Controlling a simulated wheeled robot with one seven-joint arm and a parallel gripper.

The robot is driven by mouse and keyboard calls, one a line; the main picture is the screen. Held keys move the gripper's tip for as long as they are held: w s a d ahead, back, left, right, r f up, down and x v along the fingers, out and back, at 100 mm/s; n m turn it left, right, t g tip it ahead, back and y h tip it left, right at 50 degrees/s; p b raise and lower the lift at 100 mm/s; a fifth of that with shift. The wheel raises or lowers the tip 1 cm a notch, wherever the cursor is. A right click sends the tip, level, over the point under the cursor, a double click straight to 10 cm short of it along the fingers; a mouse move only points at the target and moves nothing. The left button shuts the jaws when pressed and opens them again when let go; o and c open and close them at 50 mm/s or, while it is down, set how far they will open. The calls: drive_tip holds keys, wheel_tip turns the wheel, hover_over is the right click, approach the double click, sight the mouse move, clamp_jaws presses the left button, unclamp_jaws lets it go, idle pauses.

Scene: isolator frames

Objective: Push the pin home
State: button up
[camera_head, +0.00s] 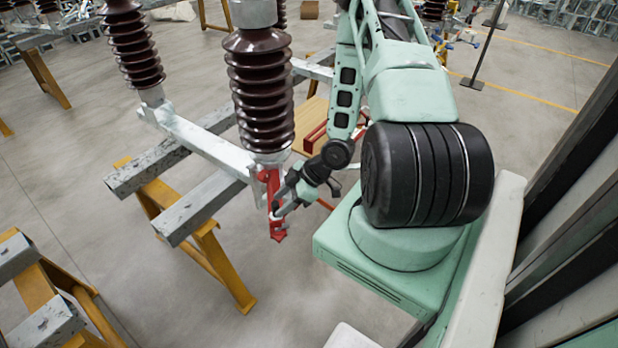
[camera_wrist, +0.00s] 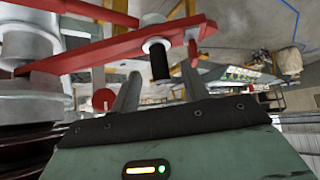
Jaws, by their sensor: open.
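A red lever bar (camera_wrist: 110,48) runs across the upper part of the wrist view. What looks like the pin (camera_wrist: 160,66), a black cylinder with a pale collar, sticks out of the bar near its right end. My gripper (camera_wrist: 161,80) is open, its two grey fingers apart on either side below the pin's black end. I cannot tell whether they touch it. In the head view, my gripper (camera_head: 283,203) is beside the red lever (camera_head: 272,195) under the brown insulator (camera_head: 262,90). The pin cannot be made out there.
A grey steel beam (camera_head: 205,140) carries the insulators. It rests on grey rails (camera_head: 190,205) and yellow trestles (camera_head: 205,250). A second red bar (camera_wrist: 80,10) crosses the wrist view's top left. The floor in front of the lever is clear.

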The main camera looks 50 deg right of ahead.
drive_tip(key=v, duration=1.3)
drive_tip(key=shift+r, duration=0.15)
drive_tip(key=shift+s, duration=0.1)
